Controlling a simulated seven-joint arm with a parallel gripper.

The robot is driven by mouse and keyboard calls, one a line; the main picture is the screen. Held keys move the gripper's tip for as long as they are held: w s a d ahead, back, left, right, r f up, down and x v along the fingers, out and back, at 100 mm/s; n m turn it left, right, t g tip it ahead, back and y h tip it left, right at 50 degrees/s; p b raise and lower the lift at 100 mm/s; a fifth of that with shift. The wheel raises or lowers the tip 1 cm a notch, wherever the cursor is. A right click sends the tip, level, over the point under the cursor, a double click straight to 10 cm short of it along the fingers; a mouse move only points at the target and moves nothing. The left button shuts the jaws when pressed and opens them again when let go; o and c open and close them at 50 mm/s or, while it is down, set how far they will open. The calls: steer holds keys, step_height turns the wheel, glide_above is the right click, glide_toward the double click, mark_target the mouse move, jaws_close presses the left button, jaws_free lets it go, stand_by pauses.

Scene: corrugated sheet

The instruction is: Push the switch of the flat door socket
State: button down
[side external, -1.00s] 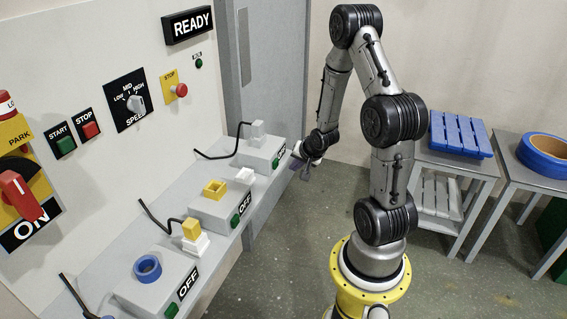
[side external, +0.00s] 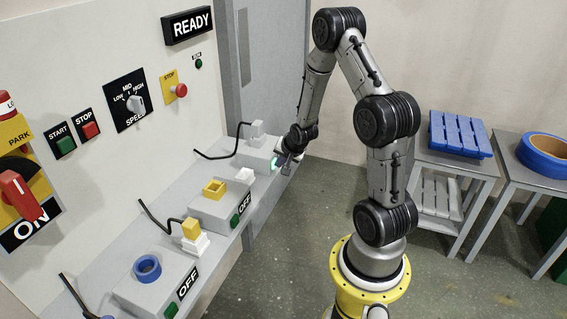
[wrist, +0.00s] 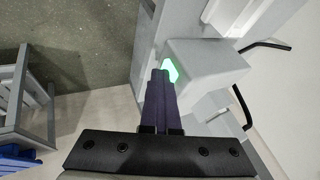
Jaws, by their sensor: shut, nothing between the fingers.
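The socket box (side external: 254,155) nearest the grey door stands at the far end of the shelf, with a pale grey plug (side external: 257,133) upright on its top and a black cable running from it. Its switch (side external: 275,162) on the front face glows bright green; it also glows in the wrist view (wrist: 171,72). My gripper (wrist: 160,73) is shut and empty, its dark fingertips at the switch and seemingly touching it. My gripper also shows in the side view (side external: 287,160), where it covers the box's label.
Two more socket boxes, one with a yellow socket (side external: 215,188) and one with a blue ring (side external: 147,267), stand nearer on the shelf, both labelled OFF. A yellow plug (side external: 191,229) and a white block (side external: 245,176) sit between boxes. Grey side tables (side external: 480,170) stand right.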

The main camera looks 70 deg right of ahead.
steer(key=shift+w+r, duration=0.15)
steer(key=shift+w, duration=0.4)
steer(key=s+a+r, duration=0.3)
steer(key=s+r, duration=0.4)
steer(key=s, duration=0.2)
steer(key=shift+s+a+r, duration=0.3)
steer(key=shift+s+a, duration=0.05)
steer(key=shift+a, duration=0.05)
